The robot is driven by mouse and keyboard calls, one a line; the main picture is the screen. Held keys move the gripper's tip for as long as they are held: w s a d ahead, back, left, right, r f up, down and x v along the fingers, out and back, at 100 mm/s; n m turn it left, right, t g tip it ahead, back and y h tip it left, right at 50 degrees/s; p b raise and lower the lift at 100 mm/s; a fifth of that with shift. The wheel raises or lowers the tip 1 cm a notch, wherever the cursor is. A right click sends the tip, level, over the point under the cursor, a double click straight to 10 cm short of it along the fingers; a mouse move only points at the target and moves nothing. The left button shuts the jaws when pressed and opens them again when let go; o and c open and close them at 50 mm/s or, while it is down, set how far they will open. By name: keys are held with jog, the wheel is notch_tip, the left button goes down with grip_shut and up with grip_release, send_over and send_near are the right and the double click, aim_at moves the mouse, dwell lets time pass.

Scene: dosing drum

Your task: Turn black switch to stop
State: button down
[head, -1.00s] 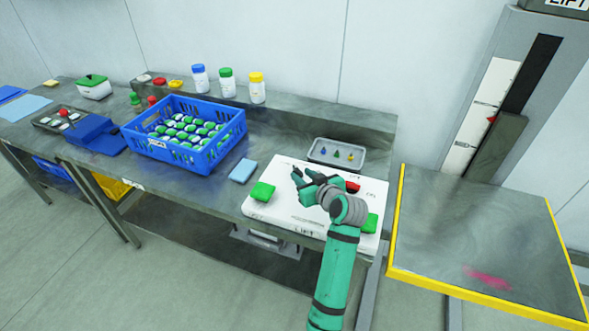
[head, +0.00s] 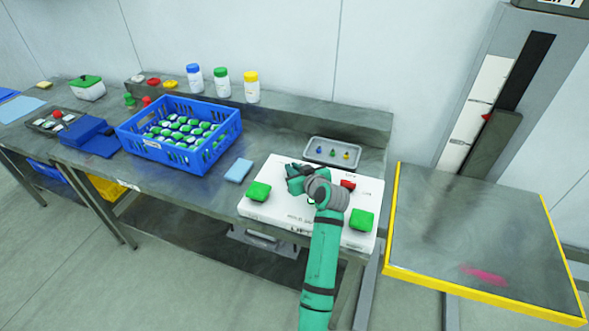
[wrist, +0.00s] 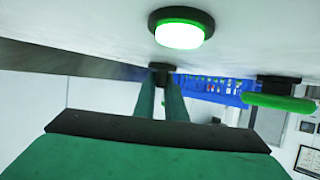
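The white control panel (head: 290,218) lies on the bench's right end, with green buttons at its left (head: 258,190) and right (head: 361,220) and a red one (head: 348,185) near its back. My gripper (head: 290,174) is low over the panel's back part; its fingertips are hard to make out there. In the wrist view its two green fingers (wrist: 162,76) reach to a small black piece against the panel, apparently the black switch (wrist: 162,67). The fingers are apart along their length; I cannot tell whether they touch it. The switch's pointer and labels are not readable.
A lit white button with a green ring (wrist: 180,32) is near the fingers in the wrist view. A grey tray (head: 355,143) with small coloured pieces stands behind the panel. A blue crate (head: 180,162) is farther left. A yellow-edged lift table (head: 480,225) stands right.

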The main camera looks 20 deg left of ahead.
jog(key=shift+a, duration=0.1)
jog(key=shift+s, duration=0.1)
jog(key=shift+f+m+t+h, duration=0.1)
jog(key=shift+m+t+h, duration=0.3)
jog(key=shift+m+h, duration=0.25)
jog(key=m+t+h, duration=0.1)
jog(key=m+h, duration=0.2)
jog(key=shift+s+t, duration=0.15)
jog(key=shift+t, duration=0.15)
jog(key=shift+a+m+t+h, duration=0.1)
jog(key=shift+m+t+h, duration=0.4)
jog(key=shift+m+h, duration=1.8)
jog(key=shift+h, duration=0.35)
jog(key=c, duration=1.8)
grip_release()
